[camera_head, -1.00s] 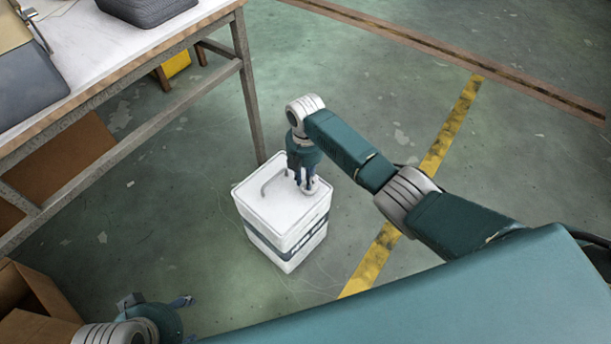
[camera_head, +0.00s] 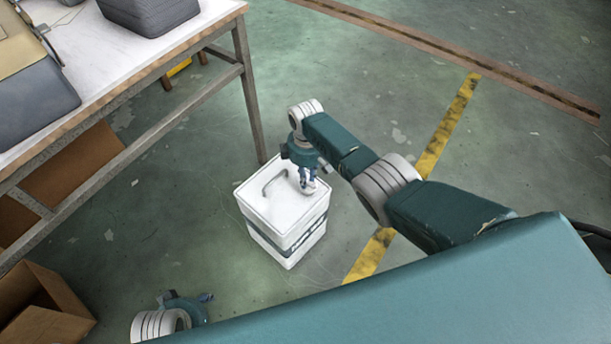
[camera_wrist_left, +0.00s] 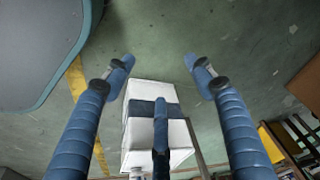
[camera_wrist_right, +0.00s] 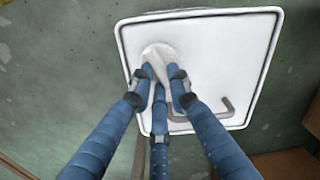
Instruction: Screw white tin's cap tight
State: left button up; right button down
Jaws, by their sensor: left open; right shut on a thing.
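The white tin (camera_head: 285,222) stands upright on the floor beside the table leg, with a dark band around its side and a bent handle (camera_head: 273,183) on top. Its round white cap (camera_wrist_right: 158,55) sits near one corner of the top. My right gripper (camera_head: 307,186) reaches down from above and is shut on the cap; the fingers hide part of it in the right wrist view. My left gripper (camera_wrist_left: 158,66) is open and empty, apart from the tin, low at the left of the head view. The left wrist view also shows the tin (camera_wrist_left: 151,125) beyond its fingers.
A worktable (camera_head: 95,70) with a grey box (camera_head: 150,12) and a dark case (camera_head: 35,95) stands at the left. An open cardboard box (camera_head: 45,300) is at the lower left. The floor right of the tin is clear, with a yellow stripe (camera_head: 450,125).

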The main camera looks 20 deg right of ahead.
jog(key=m, duration=0.2)
jog(key=shift+w+d+r+m, duration=0.1)
jog(key=shift+w+m, duration=0.05)
jog(key=shift+m, duration=0.25)
jog(key=m+p, duration=0.1)
jog(key=m, duration=0.1)
jog(key=shift+d+m, duration=0.1)
jog(key=shift+m, duration=0.3)
jog(key=m, duration=0.2)
jog(key=shift+d+m, duration=0.15)
jog(key=shift+m, duration=0.25)
jog(key=m+p, duration=0.1)
jog(key=m, duration=0.2)
jog(key=shift+d+m, duration=0.15)
jog(key=shift+m, duration=0.15)
jog(key=m, duration=0.5)
jog(key=shift+s+d+p, duration=0.15)
jog(key=shift+s+p, duration=0.1)
jog(key=shift+p, duration=0.1)
jog(key=m, duration=0.3)
jog(key=shift+s, duration=0.15)
pick_arm(q)
jog(key=s+f, duration=0.4)
jog(key=f, duration=0.7)
jog(key=shift+s+a+g+p, duration=0.2)
jog(key=shift+s+g+p, duration=0.1)
pick_arm(e)
jog(key=shift+s+d+m, duration=0.1)
jog(key=shift+m, duration=1.3)
